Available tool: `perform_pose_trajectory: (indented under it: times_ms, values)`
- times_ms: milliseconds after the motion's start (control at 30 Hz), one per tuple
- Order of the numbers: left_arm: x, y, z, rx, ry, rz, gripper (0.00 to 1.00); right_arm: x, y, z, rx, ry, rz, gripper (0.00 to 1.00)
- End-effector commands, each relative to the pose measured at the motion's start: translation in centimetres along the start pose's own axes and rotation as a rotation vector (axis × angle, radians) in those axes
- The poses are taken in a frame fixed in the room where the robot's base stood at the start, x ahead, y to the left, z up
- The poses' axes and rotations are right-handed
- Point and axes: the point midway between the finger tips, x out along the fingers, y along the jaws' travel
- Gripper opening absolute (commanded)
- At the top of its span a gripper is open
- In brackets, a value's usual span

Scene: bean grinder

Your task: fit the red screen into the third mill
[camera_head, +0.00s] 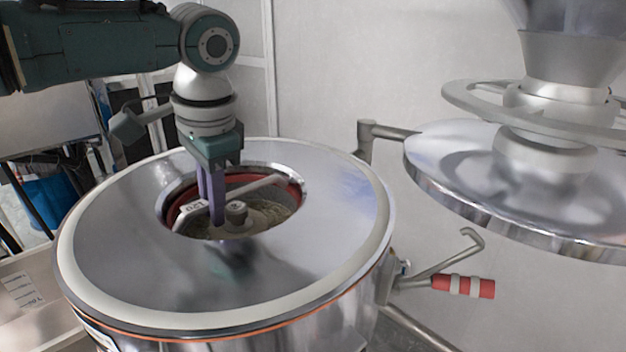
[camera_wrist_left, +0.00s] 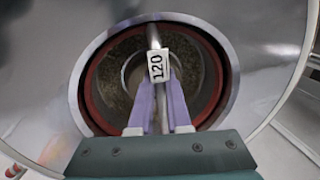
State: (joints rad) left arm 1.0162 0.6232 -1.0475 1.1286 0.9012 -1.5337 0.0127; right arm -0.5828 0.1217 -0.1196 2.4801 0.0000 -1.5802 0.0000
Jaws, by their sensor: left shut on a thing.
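The red screen (camera_head: 296,190) is a red ring with a pale bar across it and a white tag marked 120 (camera_head: 191,209). It lies inside the round opening in the shiny steel top of the mill (camera_head: 310,250). My left gripper (camera_head: 214,212) reaches down into this opening, its purple fingers shut on the screen's bar beside the tag. In the left wrist view the red screen (camera_wrist_left: 90,95) looks roughly centred inside the steel rim. I cannot tell how deep it sits or whether it touches all round. The fingers hide part of the bar. My right gripper is not in view.
A round steel lid (camera_head: 440,185) with a ring handle hangs raised on a hinge arm at the right. A lever with a red grip (camera_head: 463,286) sticks out from the mill's right side. A grainy bed with a central hub (camera_head: 236,212) shows inside the opening.

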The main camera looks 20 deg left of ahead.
Motion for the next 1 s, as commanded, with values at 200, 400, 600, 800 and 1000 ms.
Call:
perform_pose_trajectory:
  times_ms: [200,400,600,800,1000]
  values:
    - [0.62,0.11,-0.06,0.001,0.003,-0.002,0.00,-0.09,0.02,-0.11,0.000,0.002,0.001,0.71]
    - [0.83,0.15,-0.05,0.001,0.002,-0.001,0.00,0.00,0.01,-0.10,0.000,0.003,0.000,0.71]
    - [0.88,0.16,-0.02,0.001,0.001,-0.001,0.35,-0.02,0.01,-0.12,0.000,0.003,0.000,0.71]
    - [0.86,0.15,-0.02,0.001,0.001,-0.001,0.45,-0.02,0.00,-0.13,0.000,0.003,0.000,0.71]
    - [0.44,0.04,-0.04,0.001,0.002,-0.002,0.45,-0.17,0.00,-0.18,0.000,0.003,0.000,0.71]
